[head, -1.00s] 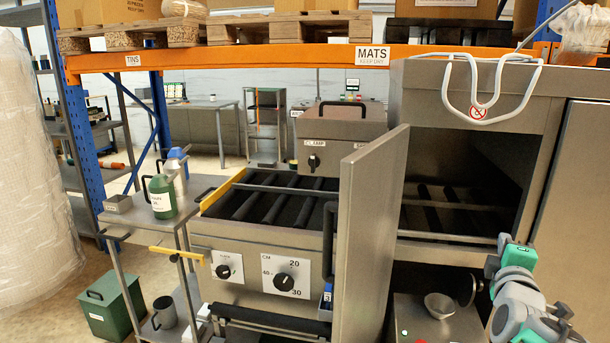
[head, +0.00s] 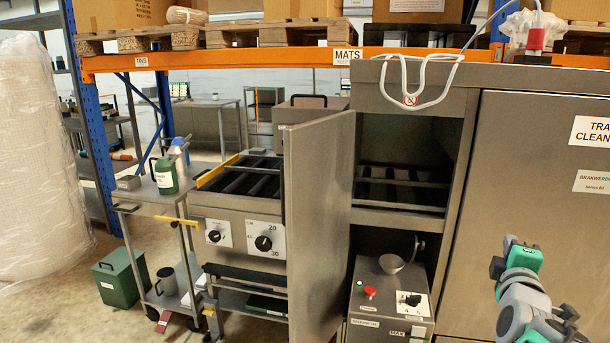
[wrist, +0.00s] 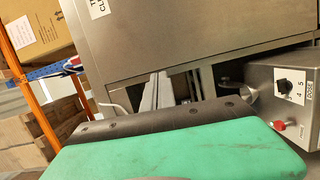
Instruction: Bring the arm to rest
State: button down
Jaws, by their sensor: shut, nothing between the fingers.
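My arm (head: 525,295), grey and teal, reaches up into the lower right of the head view. It stands in front of the closed steel panel (head: 540,190) of the tray cleaner and holds nothing that I can see. In the wrist view my gripper (wrist: 160,119) shows as a black bolted edge over a broad teal part across the bottom. It is shut and empty. Its fingertips are not clearly visible in the head view.
A steel door (head: 318,225) stands open towards me, left of the cleaner's opening. A control box (head: 385,305) with a red button sits below the opening. A trolley (head: 150,200) with a green can (head: 165,176) stands left. A white cable (head: 440,95) hangs over the cleaner.

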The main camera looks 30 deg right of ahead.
jog(key=w+a+f+m+y+p, duration=0.1)
jog(key=w+a+y+p, duration=0.35)
jog(key=w+a, duration=0.5)
jog(key=w+a+f+m+y+p, duration=0.1)
jog(key=w+a+y+p, duration=0.4)
jog(key=a, duration=0.7)
jog(key=a+m+g+y+p, duration=0.25)
jog(key=a+p, duration=0.25)
jog(key=a, duration=0.9)
jog(key=s+a+m+g+y+p, duration=0.1)
jog(key=s+a+g+p, duration=0.1)
jog(key=s+a, duration=0.2)
jog(key=s+a+f+m+g+y+p, duration=0.1)
jog(key=s+a+g+p, duration=0.1)
jog(key=a, duration=0.7)
jog(key=s+g, duration=0.1)
jog(key=s, duration=0.1)
jog(key=shift+s+a+f, duration=0.15)
jog(key=shift+s+f, duration=0.15)
jog(key=shift+s, duration=0.1)
jog(key=shift+a, duration=0.1)
